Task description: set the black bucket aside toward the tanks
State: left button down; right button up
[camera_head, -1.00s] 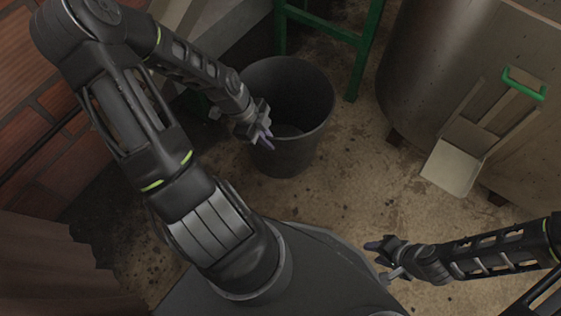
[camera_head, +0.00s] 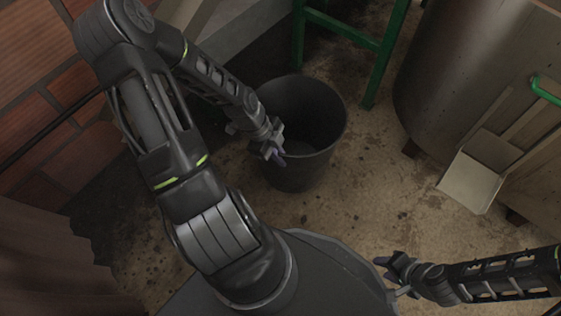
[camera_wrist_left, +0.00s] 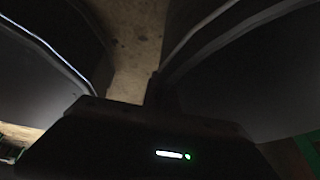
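The black bucket (camera_head: 330,118) stands on the floor in the middle of the head view, its dark mouth facing up. My left gripper (camera_head: 279,157) is at the bucket's near left rim and appears shut on it. The finger tips are small and dark here. In the left wrist view a dark curved wall with a rim (camera_wrist_left: 240,85), likely the bucket, meets the gripper at the right. My right gripper (camera_head: 388,276) is low at the right, apart from the bucket, with its fingers spread and empty.
A green stand (camera_head: 384,65) rises just behind and right of the bucket. A large metal tank (camera_head: 450,75) stands at the right, beside a wooden chute (camera_head: 470,182) with a green handle (camera_head: 541,90). A brick wall is at the left. Brown floor (camera_head: 370,195) lies clear between bucket and chute.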

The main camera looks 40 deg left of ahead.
pick_arm(q)
jog(key=shift+f, duration=0.85)
pick_arm(e)
jog(key=shift+f, duration=0.5)
pick_arm(q)
jog(key=c, duration=2.1)
grip_release()
jog(key=shift+c, duration=0.2)
jog(key=o, duration=0.5)
jog(key=shift+c, duration=0.2)
pick_arm(e)
jog(key=shift+w, duration=0.1)
